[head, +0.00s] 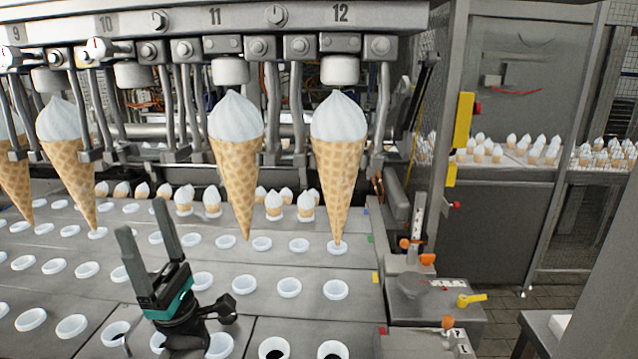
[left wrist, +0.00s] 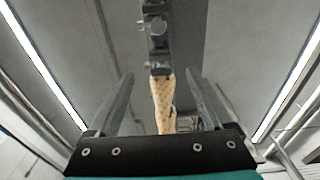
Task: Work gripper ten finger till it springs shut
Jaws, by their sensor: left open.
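The machine's number 10 plate (head: 106,23) marks gripper ten on the upper rail in the head view. The white round head (head: 132,75) below it has no cone under it. Metal fingers hang on either side of that head; they look apart. My left gripper (head: 143,215) stands low in front of the machine, fingers pointing up, open and empty, below and apart from the hanging fingers. In the left wrist view its fingers (left wrist: 162,95) frame a waffle cone (left wrist: 163,105) and a dark clamp mechanism (left wrist: 157,35) beyond. My right gripper is not in view.
Large cones hang at the neighbouring stations, including one at eleven (head: 237,165) and one at twelve (head: 340,165). Below are metal slats (head: 320,264) with rows of white cup holders. A control post with an orange knob (head: 427,259) stands right of the slats.

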